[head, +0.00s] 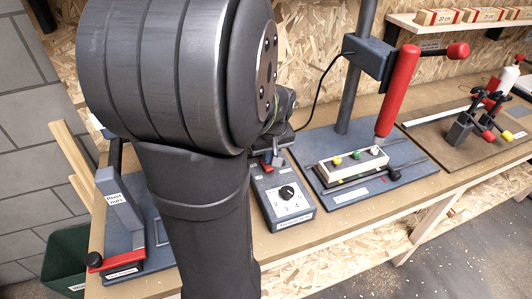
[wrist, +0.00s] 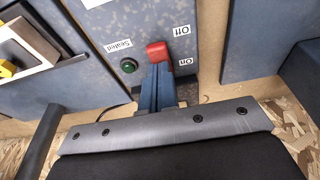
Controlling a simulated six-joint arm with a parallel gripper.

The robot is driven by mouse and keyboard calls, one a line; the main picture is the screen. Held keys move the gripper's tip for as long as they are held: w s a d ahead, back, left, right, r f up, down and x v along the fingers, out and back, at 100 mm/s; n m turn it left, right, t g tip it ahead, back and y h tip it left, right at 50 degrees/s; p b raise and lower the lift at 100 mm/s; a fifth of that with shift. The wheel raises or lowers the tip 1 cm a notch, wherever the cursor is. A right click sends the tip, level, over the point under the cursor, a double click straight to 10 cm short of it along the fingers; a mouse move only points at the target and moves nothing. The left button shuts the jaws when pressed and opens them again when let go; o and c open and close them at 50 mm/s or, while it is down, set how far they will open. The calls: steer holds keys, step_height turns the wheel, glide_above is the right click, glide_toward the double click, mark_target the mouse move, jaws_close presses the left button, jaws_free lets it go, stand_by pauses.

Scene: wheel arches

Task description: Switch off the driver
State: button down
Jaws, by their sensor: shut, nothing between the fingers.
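The driver's control box (head: 285,198) stands on the bench with a dial on its top. In the wrist view, its upper face shows a red switch lever (wrist: 156,50) beside the labels "Off" and "On", and a green lamp (wrist: 129,66) labelled "Seated". My gripper (wrist: 160,68) is shut and empty, its fingertips right at the red lever; I cannot tell whether they touch it. The lever's exact position is unclear. In the head view my gripper is largely hidden by my arm. The red-handled driver (head: 398,90) hangs on its stand.
A wooden block with coloured knobs (head: 353,168) sits under the driver. A grey fixture (head: 118,212) stands left of my arm. Clamps (head: 470,125) stand at the right. A black cable (head: 318,88) runs behind the box.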

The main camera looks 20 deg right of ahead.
steer(key=shift+s+f, duration=0.1)
steer(key=shift+f, duration=0.15)
steer(key=shift+s+f, duration=0.3)
steer(key=shift+f, duration=0.15)
steer(key=shift+w, duration=0.15)
steer(key=shift+w+r, duration=0.2)
steer(key=shift+w, duration=0.45)
steer(key=shift+r, duration=0.1)
steer(key=shift+r, duration=0.3)
steer(key=s+v, duration=0.3)
steer(key=v, duration=0.9)
